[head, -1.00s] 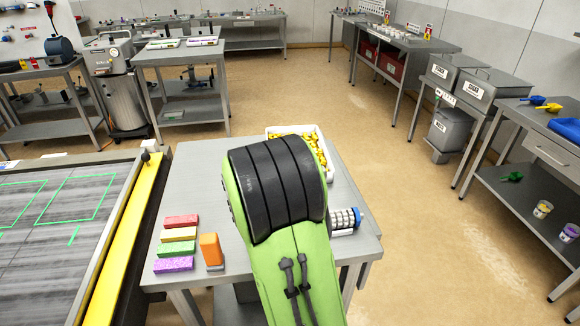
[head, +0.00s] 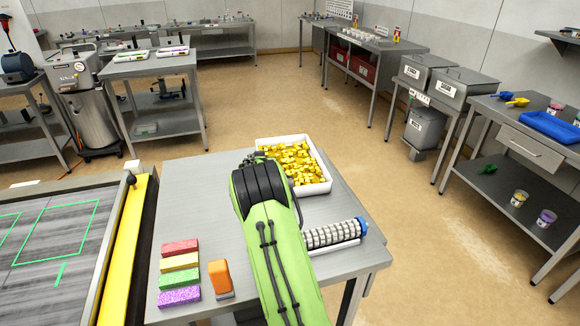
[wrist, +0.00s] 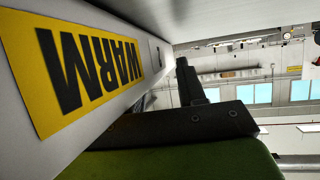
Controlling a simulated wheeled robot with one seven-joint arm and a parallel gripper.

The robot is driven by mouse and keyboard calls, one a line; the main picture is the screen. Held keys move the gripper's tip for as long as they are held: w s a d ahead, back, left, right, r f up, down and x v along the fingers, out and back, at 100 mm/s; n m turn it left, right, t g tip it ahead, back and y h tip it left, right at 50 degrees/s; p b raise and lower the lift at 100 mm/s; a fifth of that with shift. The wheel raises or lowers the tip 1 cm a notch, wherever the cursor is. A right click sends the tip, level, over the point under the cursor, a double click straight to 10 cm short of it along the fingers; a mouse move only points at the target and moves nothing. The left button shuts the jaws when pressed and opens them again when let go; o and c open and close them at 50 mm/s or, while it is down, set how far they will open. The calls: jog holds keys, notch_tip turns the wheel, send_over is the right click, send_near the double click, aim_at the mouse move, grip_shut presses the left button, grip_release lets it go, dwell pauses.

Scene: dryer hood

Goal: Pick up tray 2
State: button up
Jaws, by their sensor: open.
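I can read no tray number for certain, so I cannot tell which tray is tray 2. Two shallow white trays, one on the left (head: 131,54) and one on the right (head: 172,51), lie on the bench at the back left; the right one shows a purple strip. My gripper (wrist: 186,78) shows in the wrist view as a dark bar with one upright finger, open, with nothing visible in it. A pale wall with a yellow WARM label (wrist: 75,65) is very close beside it. In the head view my green arm hides the gripper.
The near table (head: 200,210) carries a white bin (head: 328,187) of yellow pieces, a ribbed roller (head: 332,234), an orange block (head: 220,277) and several coloured blocks (head: 180,272). A yellow-edged belt (head: 125,245) stands left. Floor is open to the right.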

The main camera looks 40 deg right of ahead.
grip_shut()
jog(key=shift+s, duration=0.1)
dwell(1.2)
